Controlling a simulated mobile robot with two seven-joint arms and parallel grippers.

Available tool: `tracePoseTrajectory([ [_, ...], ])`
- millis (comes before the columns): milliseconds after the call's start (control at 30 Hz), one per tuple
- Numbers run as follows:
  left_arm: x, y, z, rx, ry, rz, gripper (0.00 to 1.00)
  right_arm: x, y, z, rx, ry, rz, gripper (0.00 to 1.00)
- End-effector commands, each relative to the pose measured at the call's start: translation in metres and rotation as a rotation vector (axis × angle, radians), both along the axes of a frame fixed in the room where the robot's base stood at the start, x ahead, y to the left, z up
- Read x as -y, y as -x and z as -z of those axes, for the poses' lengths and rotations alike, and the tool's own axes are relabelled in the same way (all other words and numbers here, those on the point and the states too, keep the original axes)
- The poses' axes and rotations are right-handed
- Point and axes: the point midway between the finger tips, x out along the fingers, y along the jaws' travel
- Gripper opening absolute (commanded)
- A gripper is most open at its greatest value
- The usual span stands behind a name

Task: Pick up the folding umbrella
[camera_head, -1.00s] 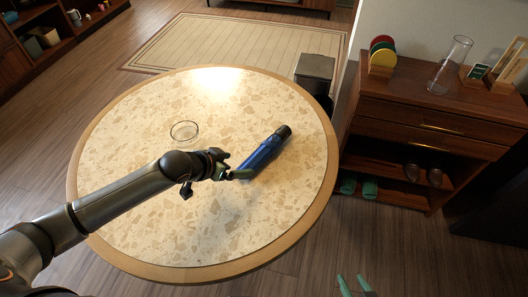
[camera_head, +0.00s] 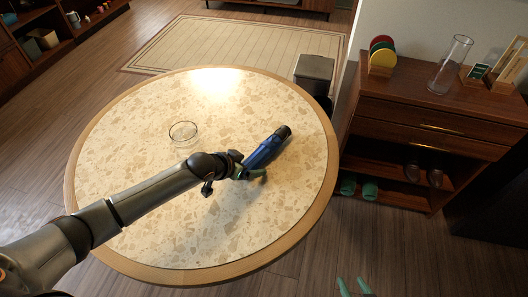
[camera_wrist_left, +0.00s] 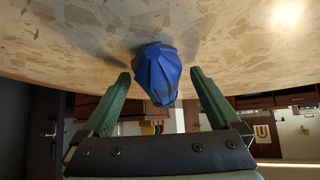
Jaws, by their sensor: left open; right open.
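The folding umbrella (camera_head: 266,152) is blue with a dark handle end and lies on the round speckled table (camera_head: 130,210), right of the middle. In the left wrist view the umbrella's blue folded end (camera_wrist_left: 156,74) shows between the two green fingers. My left gripper (camera_head: 252,174) is at the umbrella's near end, its fingers open on either side of it with gaps visible; part of that end is hidden in the head view. My right gripper (camera_head: 354,286) shows only its fingertips at the bottom edge, apart and empty, away from the table.
A clear glass dish (camera_head: 184,131) stands on the table left of the umbrella. A dark bin (camera_head: 314,70) stands beyond the table's far right edge. A wooden cabinet (camera_head: 430,110) with a glass cylinder (camera_head: 450,65) is at the right. The table's front part is clear.

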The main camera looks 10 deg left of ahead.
Motion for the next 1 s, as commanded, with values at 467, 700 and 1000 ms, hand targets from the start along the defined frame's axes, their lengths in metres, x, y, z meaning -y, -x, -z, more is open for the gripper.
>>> tracePoseTrajectory([
  [467,0.0000,0.0003,-0.0003,0.000,0.001,-0.001,0.49,-0.0001,0.0000,-0.0001,0.000,0.000,0.000,0.50],
  [700,-0.0002,0.0003,-0.0002,0.000,0.001,-0.001,0.22,-0.0001,0.0001,-0.0001,0.000,0.001,-0.001,0.50],
  [1000,-0.0002,0.0004,-0.0001,0.000,0.000,0.000,0.00,-0.0001,0.0000,-0.0001,0.000,0.001,-0.001,0.50],
])
